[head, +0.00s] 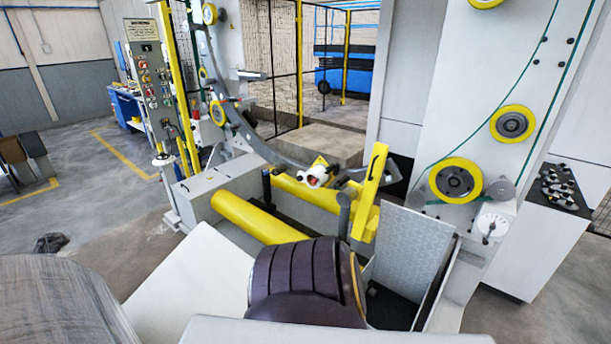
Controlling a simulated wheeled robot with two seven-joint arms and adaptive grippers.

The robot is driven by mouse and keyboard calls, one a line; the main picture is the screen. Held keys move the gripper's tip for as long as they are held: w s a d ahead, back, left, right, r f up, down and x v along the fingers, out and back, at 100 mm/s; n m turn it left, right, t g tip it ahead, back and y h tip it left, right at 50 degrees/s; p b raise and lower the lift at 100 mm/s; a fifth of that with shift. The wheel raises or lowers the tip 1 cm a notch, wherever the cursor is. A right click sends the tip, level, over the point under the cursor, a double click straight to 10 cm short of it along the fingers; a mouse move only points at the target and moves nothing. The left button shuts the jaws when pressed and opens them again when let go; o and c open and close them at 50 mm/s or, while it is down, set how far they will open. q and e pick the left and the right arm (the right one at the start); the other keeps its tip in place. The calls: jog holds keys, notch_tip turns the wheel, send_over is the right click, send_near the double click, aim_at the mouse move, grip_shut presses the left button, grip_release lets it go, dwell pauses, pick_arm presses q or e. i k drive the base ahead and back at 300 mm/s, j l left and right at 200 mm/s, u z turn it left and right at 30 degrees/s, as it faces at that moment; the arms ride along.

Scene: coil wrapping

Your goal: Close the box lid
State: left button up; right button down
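A grey textured plate (412,245) stands tilted upright at the lower right of the head view and appears to be the box lid. Below it is an open box (441,290) with a dark interior and light side walls; its near part is cut off by a pale surface at the bottom edge. The lid looks open. Neither of my grippers shows in the head view, and nothing is seen touching the lid.
A dark grooved roll (300,270) stands left of the box. Yellow rollers (252,217) and a yellow post (370,190) are behind it. A machine panel with yellow pulleys (456,180) rises at right. A control panel (152,85) stands at left, with open floor beyond.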

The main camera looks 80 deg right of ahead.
aim_at(418, 242)
jog(key=k+j, duration=0.2)
jog(key=k, duration=0.35)
jog(key=k+j+z, duration=0.1)
jog(key=k, duration=0.4)
jog(key=k+j, duration=0.25)
jog(key=k, duration=0.3)
jog(key=k+l+z, duration=0.1)
jog(key=k, duration=0.35)
jog(key=k+l+z, duration=0.1)
jog(key=k+l, duration=0.65)
jog(key=l, duration=0.25)
jog(key=k+l+z, duration=0.1)
jog(key=k+l, duration=0.15)
jog(key=l, duration=0.3)
jog(key=k+l, duration=0.1)
jog(key=l, duration=0.3)
jog(key=k+l+z, duration=0.1)
jog(key=l, duration=0.35)
jog(key=k+l+z, duration=0.1)
jog(key=l, duration=1.5)
jog(key=i+l, duration=0.15)
jog(key=l, duration=0.6)
jog(key=i, duration=0.05)
